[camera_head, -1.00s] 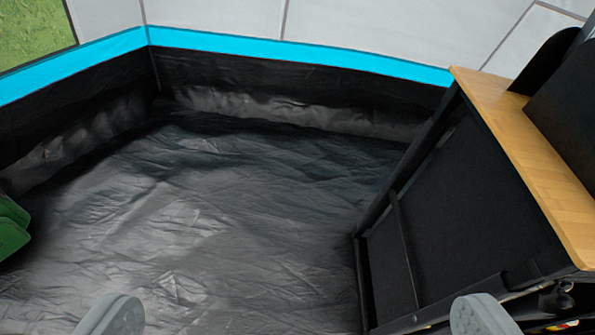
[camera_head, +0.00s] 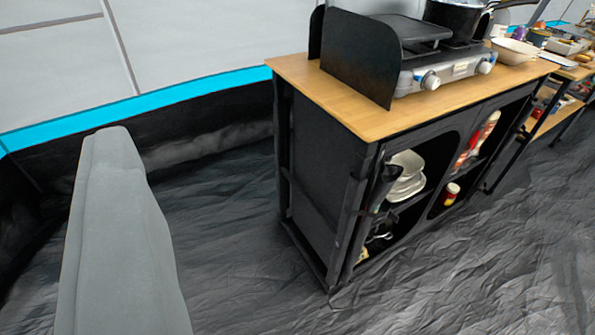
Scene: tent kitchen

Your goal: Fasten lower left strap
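A black fabric camping cabinet (camera_head: 325,175) with a wooden top stands right of centre, its left side and open front facing me. Narrow dark bands run along its front left post (camera_head: 350,225), but I cannot pick out the lower left strap or tell whether it is fastened. A dark bundle (camera_head: 385,185) hangs at the upper left of the front opening. A large grey slab-like part (camera_head: 120,240), which looks like part of my own gripper, rises at the left, apart from the cabinet. No opposite finger shows, so its opening is unclear.
A stove (camera_head: 440,65) with a black windshield (camera_head: 360,55) and a pot (camera_head: 455,15) stand on the top. White dishes (camera_head: 405,178) and red containers fill the shelves. Wrinkled dark floor (camera_head: 440,285) is clear in front. The tent wall (camera_head: 50,70) closes the back left.

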